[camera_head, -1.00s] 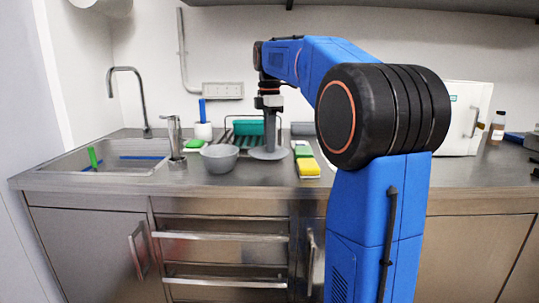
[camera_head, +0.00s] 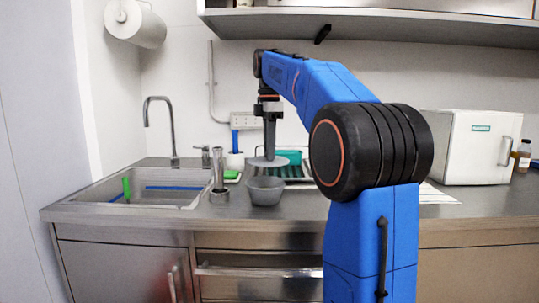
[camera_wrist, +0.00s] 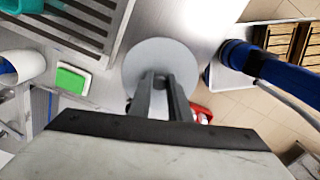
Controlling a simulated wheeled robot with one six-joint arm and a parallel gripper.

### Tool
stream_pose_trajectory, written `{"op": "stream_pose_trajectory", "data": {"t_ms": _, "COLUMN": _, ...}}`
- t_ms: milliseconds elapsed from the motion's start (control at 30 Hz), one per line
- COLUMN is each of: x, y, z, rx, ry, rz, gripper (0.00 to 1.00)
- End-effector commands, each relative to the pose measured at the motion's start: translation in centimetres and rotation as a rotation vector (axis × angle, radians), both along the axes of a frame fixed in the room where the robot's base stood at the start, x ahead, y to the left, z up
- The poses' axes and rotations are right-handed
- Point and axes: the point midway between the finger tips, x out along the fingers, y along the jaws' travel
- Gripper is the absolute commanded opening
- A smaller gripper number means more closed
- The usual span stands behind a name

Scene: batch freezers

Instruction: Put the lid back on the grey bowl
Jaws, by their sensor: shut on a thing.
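The grey bowl (camera_head: 266,191) stands upright and open on the steel counter, in front of the drying rack. My gripper (camera_head: 269,155) points down and is shut on the lid (camera_head: 257,162), a flat light grey disc. The lid is held level above the bowl in the head view, with a gap between them; whether it is centred in depth I cannot tell. In the wrist view, my gripper (camera_wrist: 160,82) holds the lid (camera_wrist: 146,60) near its middle. The bowl does not show in the wrist view.
The sink (camera_head: 150,190) and a metal cylinder (camera_head: 219,185) are left of the bowl. Behind stand a white cup (camera_head: 235,161), a teal container (camera_head: 291,157) and the rack (camera_wrist: 75,27). A white box (camera_head: 465,150) is at the right. A shelf (camera_head: 380,27) hangs above.

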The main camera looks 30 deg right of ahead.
Motion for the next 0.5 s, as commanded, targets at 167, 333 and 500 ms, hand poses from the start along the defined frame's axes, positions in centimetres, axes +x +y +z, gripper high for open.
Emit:
{"op": "stream_pose_trajectory", "data": {"t_ms": 167, "x": 0.0, "y": 0.0, "z": -0.1, "rx": 0.000, "ry": 0.000, "rz": 0.000, "gripper": 0.00}}
{"op": "stream_pose_trajectory", "data": {"t_ms": 333, "x": 0.0, "y": 0.0, "z": -1.1, "rx": 0.000, "ry": 0.000, "rz": 0.000, "gripper": 0.00}}
{"op": "stream_pose_trajectory", "data": {"t_ms": 500, "x": -0.1, "y": 0.0, "z": -2.5, "rx": 0.000, "ry": 0.000, "rz": 0.000, "gripper": 0.00}}
